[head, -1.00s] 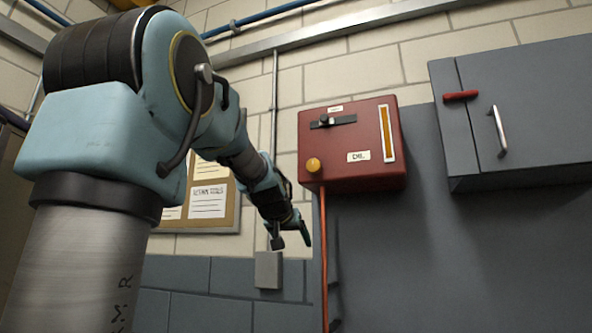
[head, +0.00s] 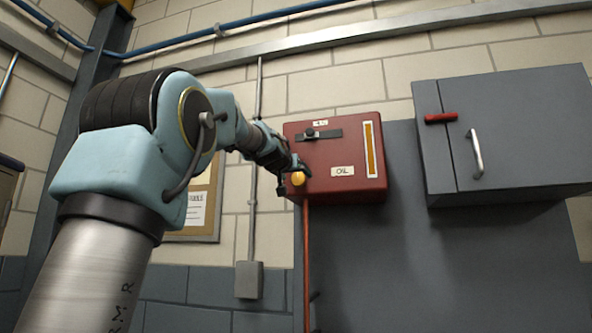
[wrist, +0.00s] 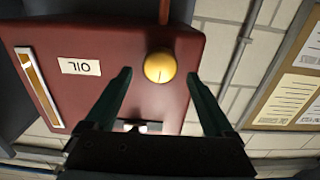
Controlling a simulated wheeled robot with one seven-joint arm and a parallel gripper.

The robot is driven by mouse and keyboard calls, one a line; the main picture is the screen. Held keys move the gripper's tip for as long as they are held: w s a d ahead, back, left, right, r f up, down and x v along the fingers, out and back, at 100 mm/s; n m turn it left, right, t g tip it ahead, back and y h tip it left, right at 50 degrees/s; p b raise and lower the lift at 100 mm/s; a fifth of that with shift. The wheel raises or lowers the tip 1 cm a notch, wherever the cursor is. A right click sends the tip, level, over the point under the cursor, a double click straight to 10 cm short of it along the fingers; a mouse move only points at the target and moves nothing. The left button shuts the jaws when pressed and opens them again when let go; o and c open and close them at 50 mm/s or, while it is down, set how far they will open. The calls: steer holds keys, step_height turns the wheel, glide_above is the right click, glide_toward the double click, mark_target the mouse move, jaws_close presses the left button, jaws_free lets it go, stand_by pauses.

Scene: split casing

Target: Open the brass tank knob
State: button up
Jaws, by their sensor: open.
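The brass knob (head: 297,179) is on the lower left of the front of the red oil tank (head: 345,150). In the wrist view the round brass knob (wrist: 160,67) shows a thin dark line on its face, and the picture of the tank is upside down. My gripper (head: 292,172) is at the tank's left side, close to the knob. In the wrist view my gripper (wrist: 160,76) is open, with one finger on each side of the knob and a gap to both. I cannot tell how deep the fingertips reach around it.
A dark slider or lever (head: 318,134) sits on the tank's upper front, beside a gauge (head: 370,149). A copper pipe (head: 306,265) runs down below the tank. A grey cabinet (head: 510,140) with a red handle (head: 440,118) hangs at right. A notice board (wrist: 290,95) is on the wall.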

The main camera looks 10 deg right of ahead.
steer(key=shift+x, duration=1)
steer(key=c, duration=1.4)
